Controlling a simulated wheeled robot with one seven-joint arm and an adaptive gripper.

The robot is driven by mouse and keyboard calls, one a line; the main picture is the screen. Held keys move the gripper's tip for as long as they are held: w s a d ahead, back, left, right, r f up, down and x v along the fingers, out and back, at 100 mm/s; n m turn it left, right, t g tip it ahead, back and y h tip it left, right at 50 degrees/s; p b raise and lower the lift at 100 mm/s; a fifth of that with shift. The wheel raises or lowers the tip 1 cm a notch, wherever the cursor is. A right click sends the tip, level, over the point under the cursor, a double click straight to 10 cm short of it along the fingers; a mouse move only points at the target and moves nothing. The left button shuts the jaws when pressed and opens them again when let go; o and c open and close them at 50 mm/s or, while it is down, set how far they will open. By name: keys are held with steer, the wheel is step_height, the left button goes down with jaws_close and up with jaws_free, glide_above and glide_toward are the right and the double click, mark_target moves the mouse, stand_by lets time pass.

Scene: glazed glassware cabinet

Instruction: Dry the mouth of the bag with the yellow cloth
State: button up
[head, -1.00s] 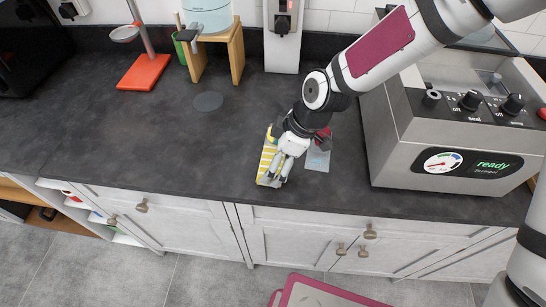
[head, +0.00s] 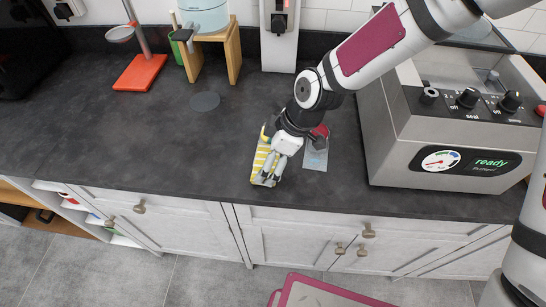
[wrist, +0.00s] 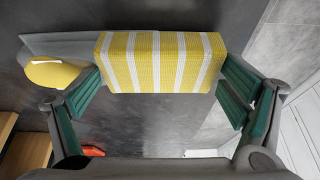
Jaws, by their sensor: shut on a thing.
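The yellow cloth (head: 262,160), with white stripes, is at my gripper (head: 272,181) near the counter's front edge. In the wrist view the cloth (wrist: 160,62) spans the space between the two green-padded fingers of my gripper (wrist: 165,85), which is shut on it. A flat, clear bag with a pale blue mark (head: 315,158) lies on the counter just right of my gripper. A red part at its upper end is partly behind my gripper, so I cannot make out the bag's mouth. The cloth looks apart from the bag.
A steel sealing machine (head: 385,125) reading "ready" stands to the right. The counter left of the cloth is clear. A yellow rounded thing (wrist: 55,74) shows in the wrist view.

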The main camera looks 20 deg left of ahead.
steer(key=shift+s+a+f, duration=0.1)
steer(key=shift+s+a, duration=0.1)
steer(key=shift+a, duration=0.2)
steer(key=shift+d, duration=0.2)
steer(key=shift+w+d+p, duration=0.25)
steer(key=shift+d+p, duration=0.05)
steer(key=shift+d, duration=0.95)
steer(key=shift+a, duration=0.1)
steer(key=shift+s+a+r+b, duration=0.1)
steer(key=shift+a+b, duration=0.05)
steer(key=shift+a, duration=0.55)
steer(key=shift+s+a+r+b, duration=0.1)
steer(key=shift+a+b, duration=0.05)
steer(key=shift+a, duration=0.5)
steer(key=shift+d, duration=0.15)
steer(key=shift+w+d+f+p, duration=0.1)
steer(key=shift+w+d+p, duration=0.05)
steer(key=shift+d, duration=0.45)
steer(key=shift+w+d+p, duration=0.1)
steer(key=shift+d+p, duration=0.05)
steer(key=shift+d, duration=0.4)
